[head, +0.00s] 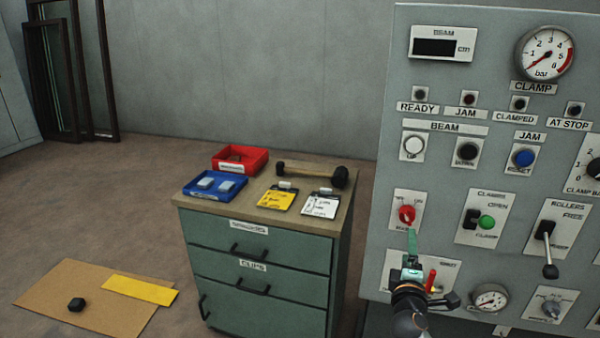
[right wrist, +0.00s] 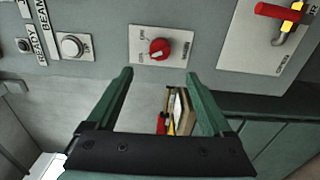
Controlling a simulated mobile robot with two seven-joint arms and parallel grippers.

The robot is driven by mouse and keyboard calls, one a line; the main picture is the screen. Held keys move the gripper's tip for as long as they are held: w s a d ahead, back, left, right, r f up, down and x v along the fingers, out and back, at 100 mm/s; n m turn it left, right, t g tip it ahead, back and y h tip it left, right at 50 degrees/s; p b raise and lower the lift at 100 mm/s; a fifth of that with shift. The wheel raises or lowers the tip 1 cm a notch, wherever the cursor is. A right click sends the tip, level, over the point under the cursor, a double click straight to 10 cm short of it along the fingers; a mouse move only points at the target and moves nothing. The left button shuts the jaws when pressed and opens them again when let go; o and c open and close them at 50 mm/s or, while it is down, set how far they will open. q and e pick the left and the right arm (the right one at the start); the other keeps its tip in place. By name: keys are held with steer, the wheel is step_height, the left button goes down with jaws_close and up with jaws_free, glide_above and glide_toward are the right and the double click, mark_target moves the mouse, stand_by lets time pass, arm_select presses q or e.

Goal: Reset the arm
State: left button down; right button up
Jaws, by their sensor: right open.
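My right gripper (head: 412,240) is in front of the grey control panel (head: 465,85), its green fingers pointing up just below a red rotary knob (head: 407,214). In the right wrist view the gripper (right wrist: 158,75) is open, with nothing between its fingers. The red knob (right wrist: 160,48) shows beyond the fingertips there, apart from them. My left gripper is in neither view.
A green drawer cabinet (head: 262,250) with trays and a mallet (head: 312,174) stands left. Cardboard (head: 85,312) lies on the floor.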

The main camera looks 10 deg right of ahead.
steer(key=s+a+f+m+g+y+p, duration=0.1)
steer(key=s+a+f+m+g+y, duration=0.15)
steer(key=s+a+f, duration=0.45)
steer(key=s+a+f+m+g+y+p, duration=0.1)
steer(key=s+a+f+m+y, duration=0.1)
steer(key=s+a+f+y, duration=0.5)
steer(key=s+a+f+m+g+y, duration=0.1)
steer(key=s+a+f+m, duration=0.1)
steer(key=s, duration=0.5)
steer(key=s+a+f+m+g+y+p, duration=0.1)
steer(key=s+a+f+m, duration=0.2)
steer(key=s+a+f, duration=0.2)
steer(key=s, duration=0.2)
steer(key=shift+s+a+f+m+g, duration=0.2)
steer(key=shift+s+f+m+g, duration=0.15)
